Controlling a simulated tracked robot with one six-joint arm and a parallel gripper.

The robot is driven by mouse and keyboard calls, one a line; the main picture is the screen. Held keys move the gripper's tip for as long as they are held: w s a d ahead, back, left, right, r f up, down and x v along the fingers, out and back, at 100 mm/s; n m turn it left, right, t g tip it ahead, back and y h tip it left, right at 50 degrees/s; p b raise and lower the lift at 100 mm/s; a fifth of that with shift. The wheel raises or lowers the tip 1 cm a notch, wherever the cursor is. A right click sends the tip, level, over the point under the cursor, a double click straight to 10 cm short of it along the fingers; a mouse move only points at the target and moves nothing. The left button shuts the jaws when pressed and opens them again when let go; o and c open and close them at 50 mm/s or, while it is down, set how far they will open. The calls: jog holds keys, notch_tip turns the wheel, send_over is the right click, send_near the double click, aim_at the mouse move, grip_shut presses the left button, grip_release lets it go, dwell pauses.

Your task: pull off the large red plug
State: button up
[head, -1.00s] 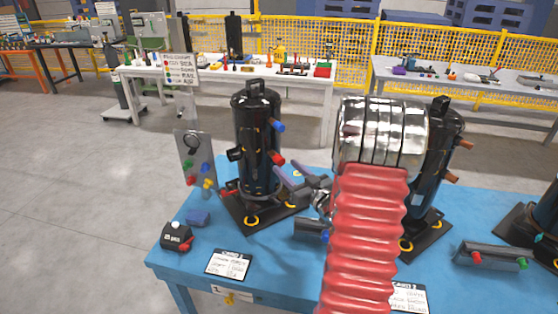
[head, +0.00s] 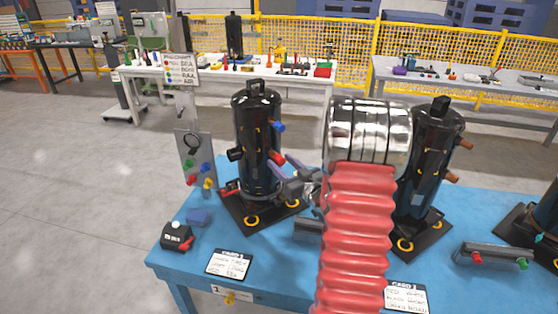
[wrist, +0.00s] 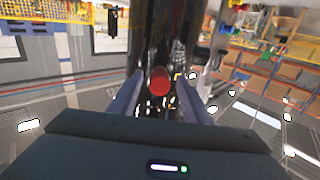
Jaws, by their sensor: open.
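The large red plug (head: 277,158) sticks out from the right side of the black compressor (head: 256,130) on the blue table. In the wrist view the plug's round red end (wrist: 159,80) faces me, centred between the fingers. My gripper (head: 282,170) is open just right of the plug, with its two grey-purple fingers pointing at the compressor. The fingers are apart on either side of the plug's line, and I cannot tell how far they reach along it. My red ribbed arm sleeve and metal link hide part of the table and the second compressor.
A blue plug (head: 278,126) sits above the red one. A smaller red piece (head: 230,190) lies at the compressor's base. A second compressor (head: 428,165) stands to the right behind my arm. A plug rack (head: 195,160) and a black box (head: 176,236) stand left.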

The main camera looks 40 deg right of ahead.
aim_at(282, 163)
jog(key=shift+c, duration=0.5)
grip_shut()
dwell(0.3)
jog(key=shift+s, duration=0.15)
jog(key=shift+s, duration=0.4)
jog(key=shift+s, duration=0.1)
jog(key=shift+s+a, duration=0.1)
jog(key=shift+s, duration=0.25)
jog(key=shift+s, duration=0.35)
jog(key=shift+s+a, duration=0.1)
jog(key=shift+s, duration=0.25)
